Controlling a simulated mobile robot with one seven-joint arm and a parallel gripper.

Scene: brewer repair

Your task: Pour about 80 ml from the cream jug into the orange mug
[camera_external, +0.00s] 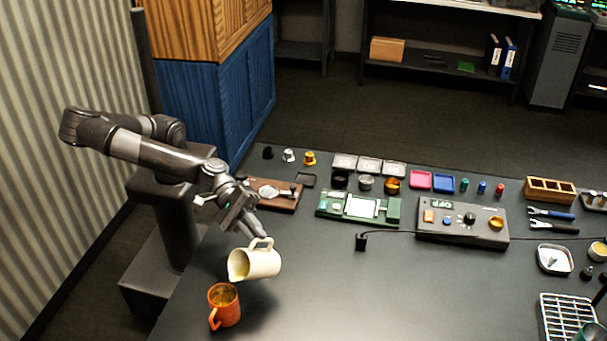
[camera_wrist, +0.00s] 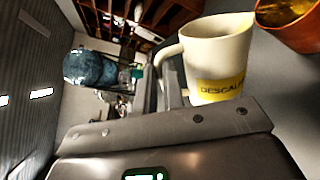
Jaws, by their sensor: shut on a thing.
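The cream jug (camera_external: 256,263) is held in the air above the dark table, its spout tilted down to the left toward the orange mug. The orange mug (camera_external: 224,306) stands upright on the table near the front left, with amber-brown liquid or colour inside. My gripper (camera_external: 249,237) is shut on the jug's handle. In the wrist view the jug (camera_wrist: 215,55) shows a yellow label reading "DESCAL", partly cut off. The mug (camera_wrist: 290,25) shows at the top right corner of the wrist view. I cannot see a stream between jug and mug.
A brown board (camera_external: 275,196), a green circuit board (camera_external: 345,207) and a grey control box (camera_external: 462,222) lie behind the jug. A black cable (camera_external: 390,234) runs from a small block. A wire rack (camera_external: 568,316) stands at the right. The front middle table is clear.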

